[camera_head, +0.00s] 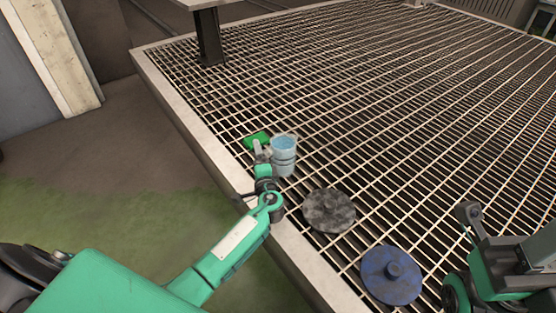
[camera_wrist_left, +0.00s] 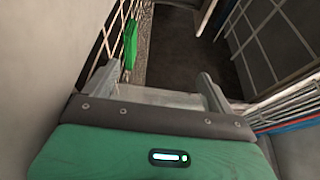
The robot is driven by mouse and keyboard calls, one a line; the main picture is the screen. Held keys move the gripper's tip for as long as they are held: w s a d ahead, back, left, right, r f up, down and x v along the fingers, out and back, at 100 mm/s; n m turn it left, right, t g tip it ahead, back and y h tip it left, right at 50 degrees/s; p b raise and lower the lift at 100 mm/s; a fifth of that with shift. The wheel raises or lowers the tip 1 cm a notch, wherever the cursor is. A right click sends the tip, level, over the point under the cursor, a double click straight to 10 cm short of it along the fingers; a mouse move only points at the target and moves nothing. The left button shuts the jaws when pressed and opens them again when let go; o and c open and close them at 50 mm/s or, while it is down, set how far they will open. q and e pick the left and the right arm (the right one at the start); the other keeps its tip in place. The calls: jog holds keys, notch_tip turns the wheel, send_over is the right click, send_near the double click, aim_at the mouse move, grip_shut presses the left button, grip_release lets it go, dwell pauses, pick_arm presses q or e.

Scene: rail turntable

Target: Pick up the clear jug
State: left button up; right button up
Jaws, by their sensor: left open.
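The clear jug (camera_head: 284,158), a pale bluish see-through vessel, stands upright on the grating in the head view. My left gripper (camera_head: 261,152) is open close against the jug's left side. In the left wrist view, the open fingers (camera_wrist_left: 158,92) have a pale translucent surface (camera_wrist_left: 165,98) between them, which looks like part of the jug. I cannot tell whether the fingers touch it. Part of my right arm's end (camera_head: 470,218) shows at the right edge of the head view; its jaw state is unclear.
A green flat item (camera_head: 256,139) lies just behind the left gripper. A mottled grey disc (camera_head: 329,211) and a blue knobbed lid (camera_head: 391,275) lie on the grating (camera_head: 420,120) nearer me. A raised metal border (camera_head: 205,130) edges the grating.

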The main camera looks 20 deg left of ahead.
pick_arm(q)
jog(key=shift+r, duration=0.1)
jog(key=c, duration=1.2)
